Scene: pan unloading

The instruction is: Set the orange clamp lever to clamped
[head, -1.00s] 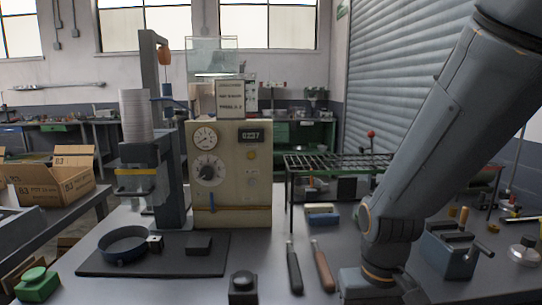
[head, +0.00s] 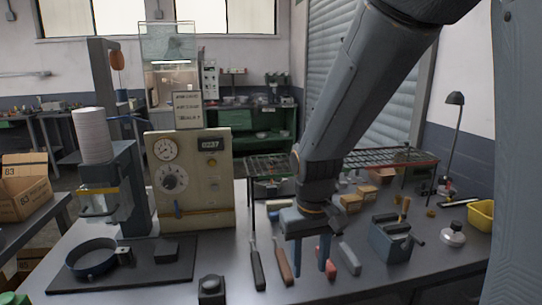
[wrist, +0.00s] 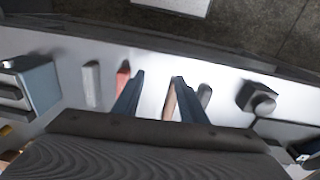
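An orange part (head: 117,60) sits high beside the dark column of the press (head: 122,170) at left in the head view. My gripper (head: 313,268) hangs fingers down over the bench, well right of the press and box. It is open and empty. The wrist view shows its two fingers (wrist: 155,105) apart above the bench; no lever is recognisable there.
A round pan (head: 92,258) lies on a dark mat (head: 180,277). Two long-handled tools (head: 284,262), a red piece (head: 325,262) and a grey block (head: 349,258) lie near my gripper. A wire rack (head: 350,160) stands behind; a blue-grey box (head: 392,240) stands right.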

